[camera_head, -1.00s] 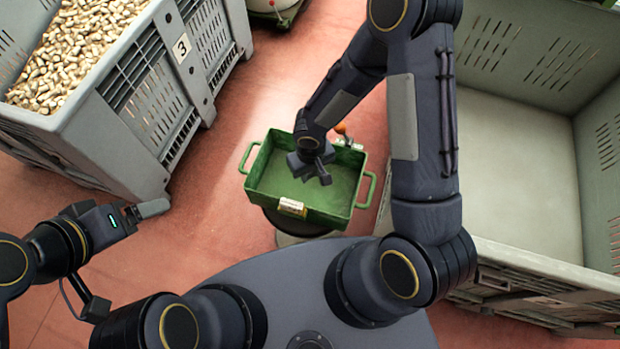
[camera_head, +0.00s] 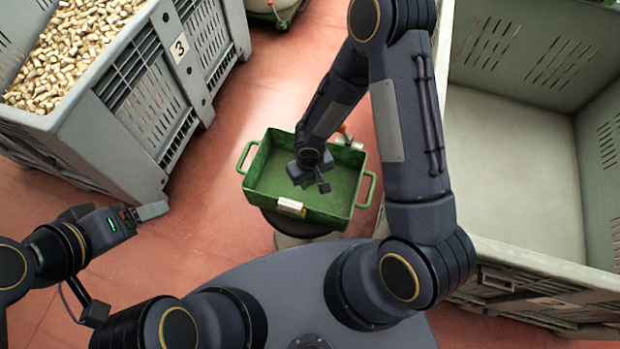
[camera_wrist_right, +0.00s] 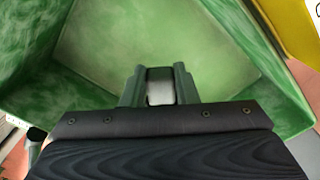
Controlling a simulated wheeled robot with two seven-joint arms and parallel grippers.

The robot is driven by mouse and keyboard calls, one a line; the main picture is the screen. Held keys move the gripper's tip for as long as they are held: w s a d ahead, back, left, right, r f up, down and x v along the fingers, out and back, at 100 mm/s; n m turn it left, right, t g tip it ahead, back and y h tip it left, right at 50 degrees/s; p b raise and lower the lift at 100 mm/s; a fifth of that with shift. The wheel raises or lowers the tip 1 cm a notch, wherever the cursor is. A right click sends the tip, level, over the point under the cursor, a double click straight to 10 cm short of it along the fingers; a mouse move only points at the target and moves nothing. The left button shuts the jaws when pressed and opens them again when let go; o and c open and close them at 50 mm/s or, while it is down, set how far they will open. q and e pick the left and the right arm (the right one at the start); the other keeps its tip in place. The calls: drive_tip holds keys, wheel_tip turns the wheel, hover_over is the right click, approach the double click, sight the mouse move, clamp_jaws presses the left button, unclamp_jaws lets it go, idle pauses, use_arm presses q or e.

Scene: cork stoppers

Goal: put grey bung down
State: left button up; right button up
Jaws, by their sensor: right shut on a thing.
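The green tray (camera_head: 352,200) has two side handles and a pale label on its front wall. My right gripper (camera_head: 305,182) points down inside it, over the left-middle part of its floor. In the right wrist view the two fingers (camera_wrist_right: 159,88) are shut on a small pale grey piece, the grey bung (camera_wrist_right: 160,97), seen against the green floor. The head view hides the bung behind the gripper, and I cannot tell whether it touches the floor. My left gripper (camera_head: 150,212) hangs over the red floor at the left, away from the tray; its finger gap is unclear.
The tray stands on a dark round stand (camera_head: 268,218). A grey crate numbered 3 (camera_head: 150,100), full of corks (camera_head: 70,55), stands at upper left. A large grey crate (camera_head: 530,262) with a bare visible floor is at the right. An orange knob (camera_head: 342,128) is at the tray's back edge.

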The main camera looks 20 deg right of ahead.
drive_tip(key=shift+f, duration=0.25)
drive_tip(key=o, duration=0.9)
drive_tip(key=shift+o, duration=0.2)
drive_tip(key=shift+r, duration=0.15)
drive_tip(key=shift+r, duration=0.2)
drive_tip(key=shift+r+p, duration=0.9)
drive_tip(key=shift+p, duration=0.1)
wheel_tip(320, 180, up, 11)
drive_tip(key=p, duration=0.1)
drive_tip(key=shift+f, duration=0.1)
